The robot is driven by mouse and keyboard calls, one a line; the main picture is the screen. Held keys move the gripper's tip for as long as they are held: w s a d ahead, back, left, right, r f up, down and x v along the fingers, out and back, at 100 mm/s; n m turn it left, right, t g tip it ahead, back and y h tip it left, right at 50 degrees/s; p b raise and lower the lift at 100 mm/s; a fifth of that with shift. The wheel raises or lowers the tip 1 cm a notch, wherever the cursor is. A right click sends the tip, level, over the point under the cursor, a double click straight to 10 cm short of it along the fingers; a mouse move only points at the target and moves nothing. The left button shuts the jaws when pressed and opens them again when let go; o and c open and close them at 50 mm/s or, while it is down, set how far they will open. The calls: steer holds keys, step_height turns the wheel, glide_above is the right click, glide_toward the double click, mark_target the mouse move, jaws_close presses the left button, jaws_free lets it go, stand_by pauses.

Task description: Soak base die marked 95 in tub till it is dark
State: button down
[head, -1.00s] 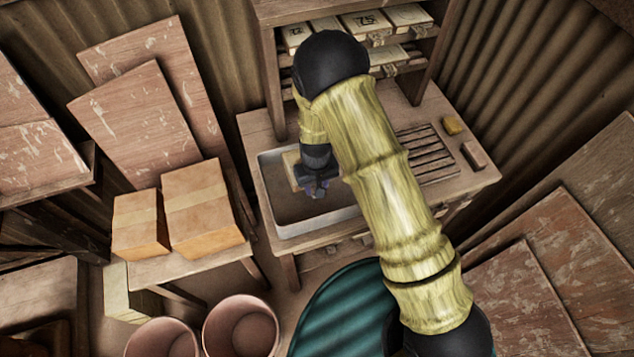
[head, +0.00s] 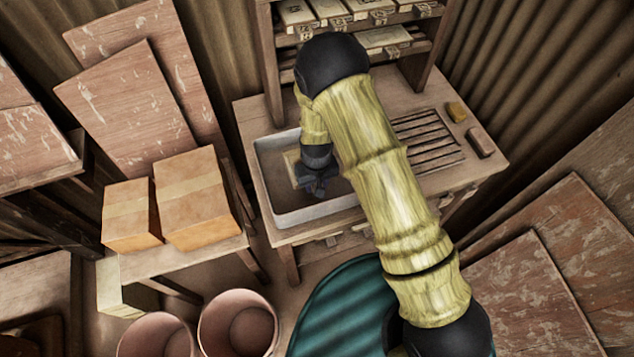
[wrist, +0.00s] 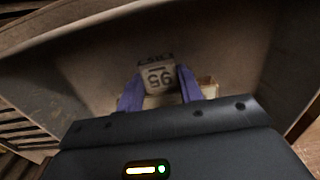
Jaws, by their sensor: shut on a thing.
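My gripper (wrist: 158,90) is shut on the base die marked 95 (wrist: 158,78), whose number reads upside down in the wrist view. The marked end is pale grey-brown, and a lighter tan part of the die shows behind the fingers. In the head view my gripper (head: 318,186) is over the tub (head: 318,215), a pale-rimmed rectangular basin on the bench. The die's pale body (head: 291,165) shows there beside the gripper, within the tub's outline. The tub's walls surround the die in the wrist view. I cannot tell how deep it sits in any water.
A shelf (head: 330,24) with several pale dies stands behind the tub. Two cardboard boxes (head: 190,200) sit on a stand at left.

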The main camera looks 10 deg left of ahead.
steer(key=shift+f+b, duration=0.5)
steer(key=shift+f, duration=0.55)
stand_by(7.0)
